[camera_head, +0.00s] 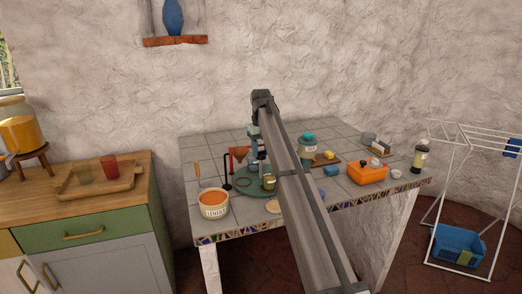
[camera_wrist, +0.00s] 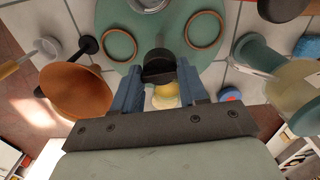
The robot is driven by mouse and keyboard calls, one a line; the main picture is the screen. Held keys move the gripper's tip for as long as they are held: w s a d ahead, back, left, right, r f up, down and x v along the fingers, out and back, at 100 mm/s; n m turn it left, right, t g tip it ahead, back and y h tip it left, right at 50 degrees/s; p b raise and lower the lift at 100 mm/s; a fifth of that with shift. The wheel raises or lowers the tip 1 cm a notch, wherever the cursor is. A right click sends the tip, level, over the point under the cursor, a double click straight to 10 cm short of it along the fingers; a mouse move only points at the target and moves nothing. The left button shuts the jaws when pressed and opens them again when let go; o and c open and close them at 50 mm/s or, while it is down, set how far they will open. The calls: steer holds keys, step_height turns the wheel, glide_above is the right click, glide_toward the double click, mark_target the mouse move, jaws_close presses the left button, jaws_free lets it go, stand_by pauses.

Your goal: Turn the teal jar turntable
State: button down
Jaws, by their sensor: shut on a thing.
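The teal turntable (camera_wrist: 176,22) fills the top middle of the wrist view, a round disc with two brown rings on it. In the head view the turntable (camera_head: 247,188) lies on the tiled counter, partly hidden by my arm. A dark knob (camera_wrist: 158,68) stands up from the disc. My gripper (camera_wrist: 158,76) has its two blue fingers on either side of the knob and is shut on it. A yellowish thing (camera_wrist: 165,97) shows below the knob between the fingers. A small jar (camera_head: 268,183) stands on the disc in the head view.
A teal-lidded jar (camera_head: 306,152) stands right of my arm. An orange box (camera_head: 369,172) is farther right. The counter's back left is clear.

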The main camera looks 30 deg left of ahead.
steer(key=shift+m, duration=0.5)
stand_by(0.3)
steer(key=c, duration=0.6)
jaws_free()
steer(key=shift+n, duration=0.3)
